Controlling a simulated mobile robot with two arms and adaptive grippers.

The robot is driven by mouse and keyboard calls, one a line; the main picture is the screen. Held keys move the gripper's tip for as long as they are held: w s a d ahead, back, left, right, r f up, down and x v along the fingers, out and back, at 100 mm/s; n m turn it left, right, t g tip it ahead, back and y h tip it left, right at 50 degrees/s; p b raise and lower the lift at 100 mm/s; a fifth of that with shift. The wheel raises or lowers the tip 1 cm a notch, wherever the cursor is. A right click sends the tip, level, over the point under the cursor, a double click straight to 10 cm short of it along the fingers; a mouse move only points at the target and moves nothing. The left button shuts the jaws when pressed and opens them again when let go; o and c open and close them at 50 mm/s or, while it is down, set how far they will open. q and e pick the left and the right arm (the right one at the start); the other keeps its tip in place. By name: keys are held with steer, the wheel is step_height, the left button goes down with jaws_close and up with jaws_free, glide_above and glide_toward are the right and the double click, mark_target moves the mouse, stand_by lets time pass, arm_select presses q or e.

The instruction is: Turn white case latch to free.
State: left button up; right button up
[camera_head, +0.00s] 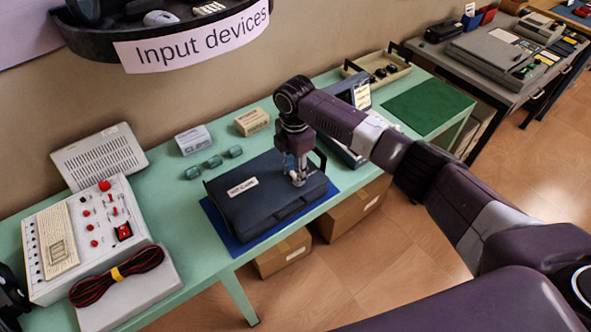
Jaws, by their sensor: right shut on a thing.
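A dark blue case (255,207) with a small white label (242,187) lies closed on a blue mat (214,217) on the green table. My right gripper (298,180) points down at the right part of the case lid. It is shut on a small pale part there, which looks like the white case latch; the jaws cover most of it, so its angle cannot be told. My left gripper is not in view.
A white control panel (90,234) and a coiled red-black cable (117,276) are at the left. Small teal blocks (214,161) and two little boxes (252,121) stand behind the case. A tilted device (343,148) is close right of my gripper.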

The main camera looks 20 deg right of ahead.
steer(key=shift+n, duration=0.3)
steer(key=o, duration=1.2)
steer(key=shift+c, duration=0.2)
step_height(320, 180, up, 12)
